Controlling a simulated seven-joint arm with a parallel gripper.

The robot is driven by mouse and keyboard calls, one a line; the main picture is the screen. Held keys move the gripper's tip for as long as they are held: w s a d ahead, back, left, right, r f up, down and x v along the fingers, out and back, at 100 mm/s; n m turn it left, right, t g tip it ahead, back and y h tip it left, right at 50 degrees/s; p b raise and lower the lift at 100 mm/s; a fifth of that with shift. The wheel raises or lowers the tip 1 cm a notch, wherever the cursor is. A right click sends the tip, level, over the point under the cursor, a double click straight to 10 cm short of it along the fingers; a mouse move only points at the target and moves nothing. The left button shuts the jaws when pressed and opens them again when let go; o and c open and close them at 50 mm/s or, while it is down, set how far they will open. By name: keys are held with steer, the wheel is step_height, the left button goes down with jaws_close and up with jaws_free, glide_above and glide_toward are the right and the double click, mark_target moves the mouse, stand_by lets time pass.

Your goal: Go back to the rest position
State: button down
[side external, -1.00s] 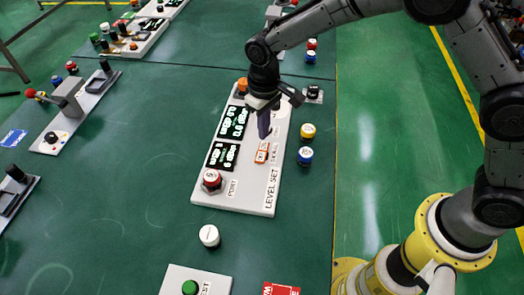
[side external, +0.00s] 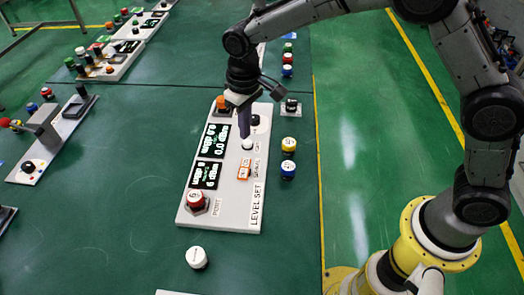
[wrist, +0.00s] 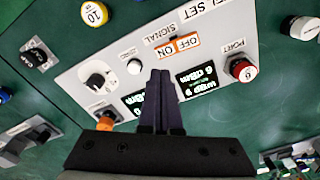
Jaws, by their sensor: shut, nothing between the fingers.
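My gripper (side external: 244,136) is above the white LEVEL SET panel (side external: 229,220), fingers together and pointing down, with nothing between them. In the wrist view my gripper (wrist: 161,73) shows its two dark fingers side by side, covering part of the panel's displays. The fingertips appear close to the small white button (side external: 247,144) in the side view. In the wrist view this white button (wrist: 134,67) is clear of the fingers, to their left. Whether the fingers touch the panel is hard to tell, but they appear above it.
The panel carries an orange OFF/ON switch (side external: 244,171), a red knob (side external: 195,201), a black knob (wrist: 97,81) and an orange button (wrist: 105,124). Yellow (side external: 289,145) and blue (side external: 288,169) buttons stand right of it. A white button (side external: 197,257) stands in front.

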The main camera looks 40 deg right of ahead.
steer(key=s+d+r+m+t, duration=0.1)
steer(key=s+d+r, duration=0.25)
steer(key=r, duration=0.25)
steer(key=s+d+r+m+t, duration=0.1)
steer(key=s+d+r+t, duration=0.15)
steer(key=d+r, duration=0.3)
steer(key=s+d+r+t, duration=0.1)
steer(key=s+d+r, duration=0.2)
steer(key=r, duration=0.4)
steer(key=s+d+r+m+t, duration=0.15)
steer(key=s+d, duration=0.35)
steer(key=s, duration=0.5)
steer(key=s+d+f, duration=0.1)
steer(key=s+f, duration=0.5)
steer(key=s, duration=0.3)
steer(key=shift+f+n+g, duration=0.25)
steer(key=shift+n+g, duration=0.05)
steer(key=shift+n, duration=0.05)
steer(key=shift+s, duration=0.1)
